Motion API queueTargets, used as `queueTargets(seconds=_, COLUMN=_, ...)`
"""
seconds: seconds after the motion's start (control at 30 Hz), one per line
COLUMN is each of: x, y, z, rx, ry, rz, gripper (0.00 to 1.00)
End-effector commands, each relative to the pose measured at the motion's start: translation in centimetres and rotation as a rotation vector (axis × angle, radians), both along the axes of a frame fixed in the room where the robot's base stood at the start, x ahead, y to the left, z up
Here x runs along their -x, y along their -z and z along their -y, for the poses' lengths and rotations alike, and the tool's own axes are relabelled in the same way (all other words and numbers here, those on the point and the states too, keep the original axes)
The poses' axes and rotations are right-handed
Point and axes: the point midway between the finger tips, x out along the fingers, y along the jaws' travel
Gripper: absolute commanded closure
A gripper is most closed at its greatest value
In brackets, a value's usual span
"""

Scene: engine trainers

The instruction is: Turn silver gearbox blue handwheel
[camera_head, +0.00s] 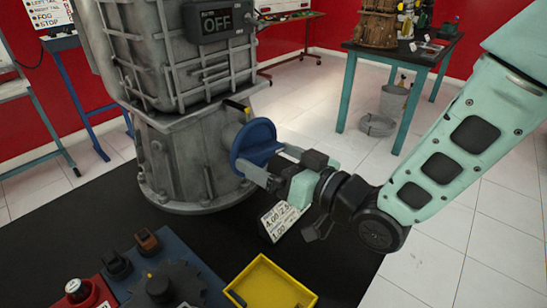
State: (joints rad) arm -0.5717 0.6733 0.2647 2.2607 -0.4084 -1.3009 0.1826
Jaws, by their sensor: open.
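The silver gearbox (185,155) stands upright on a black surface, left of centre. Its blue handwheel (256,138) sticks out from its right side and is seen at an angle. My gripper (262,165) reaches in from the right with its fingers at the lower right rim of the handwheel. The jaws are open. The fingertips overlap the wheel in the picture, and I cannot tell whether they touch it. Part of the wheel's lower right side is hidden behind the fingers.
A printed card (279,220) stands below my gripper. A yellow tray (268,287) and a blue block with a dark gear (165,285) are in front. A red button box (85,293) is at lower left. A teal-legged table (400,62) stands behind, with a bucket (393,101) nearby.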

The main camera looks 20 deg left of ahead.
Motion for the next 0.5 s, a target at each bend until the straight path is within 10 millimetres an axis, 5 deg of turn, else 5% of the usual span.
queueTargets(seconds=0.23, x=-0.02, y=0.04, z=-0.03, rx=0.0, ry=0.001, rz=0.0, gripper=0.0)
queueTargets(seconds=0.33, x=-0.02, y=0.04, z=-0.02, rx=0.0, ry=0.001, rz=0.0, gripper=0.28)
queueTargets(seconds=0.5, x=-0.03, y=0.05, z=-0.01, rx=-0.001, ry=0.001, rz=-0.002, gripper=0.3)
